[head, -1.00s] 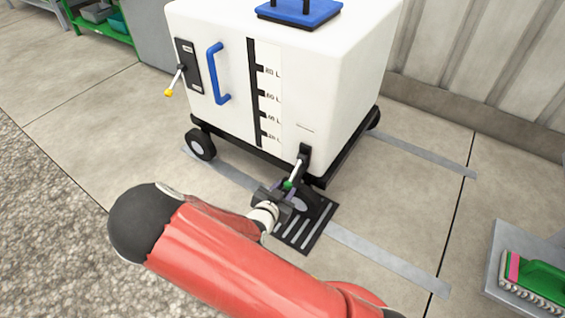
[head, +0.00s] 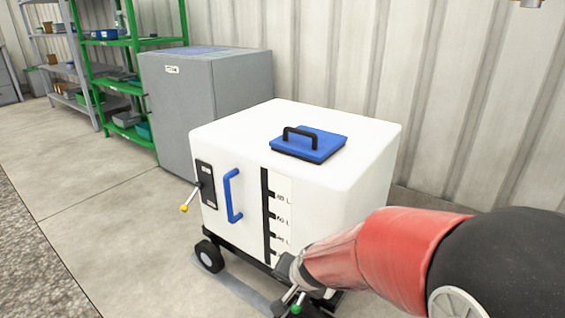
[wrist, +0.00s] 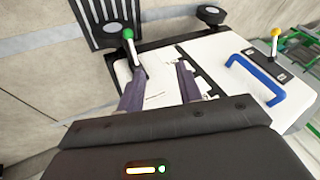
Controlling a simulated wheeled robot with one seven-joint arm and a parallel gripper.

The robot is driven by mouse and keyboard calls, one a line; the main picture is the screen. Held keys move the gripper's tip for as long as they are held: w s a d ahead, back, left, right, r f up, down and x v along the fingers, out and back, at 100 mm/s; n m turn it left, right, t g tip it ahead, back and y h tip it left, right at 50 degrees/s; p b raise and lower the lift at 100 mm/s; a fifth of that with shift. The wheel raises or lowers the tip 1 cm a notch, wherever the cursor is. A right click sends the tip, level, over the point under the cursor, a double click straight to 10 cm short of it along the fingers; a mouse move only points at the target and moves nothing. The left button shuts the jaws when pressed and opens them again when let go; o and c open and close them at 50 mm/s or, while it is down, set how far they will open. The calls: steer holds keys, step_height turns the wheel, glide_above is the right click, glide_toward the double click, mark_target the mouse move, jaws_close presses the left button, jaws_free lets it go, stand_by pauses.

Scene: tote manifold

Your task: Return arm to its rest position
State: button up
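My arm reaches in from the right in the head view, and its gripper (wrist: 161,76) is close to the lower front of the white wheeled tote (head: 330,170). In the wrist view the two fingers are apart, with only the tote's white wall (wrist: 160,90) showing between them. A lever with a green knob (wrist: 128,34) stands just beyond the left fingertip; I cannot tell whether they touch. The green knob also shows at the bottom of the head view (head: 296,309). My forearm hides the tote's lower right corner.
The tote has a blue front handle (head: 232,196), a yellow-tipped lever (head: 184,208) and a blue lid (head: 308,145). A grey cabinet (head: 207,110) and green shelving (head: 110,85) stand behind left. A ribbed wall runs behind. The floor at left is clear.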

steer(key=s+d+r+n+h+p, duration=0.1)
steer(key=s+d+r+n+p, duration=0.1)
steer(key=s+d+r, duration=0.4)
steer(key=s+d+r+n+h+p, duration=0.1)
steer(key=s+d+r+n+p, duration=0.1)
steer(key=s+d+r, duration=0.5)
steer(key=s+r, duration=0.5)
steer(key=shift+s+r+n+g, duration=0.15)
steer(key=shift+r+n+g, duration=0.15)
steer(key=shift+n, duration=0.1)
steer(key=shift+d, duration=0.15)
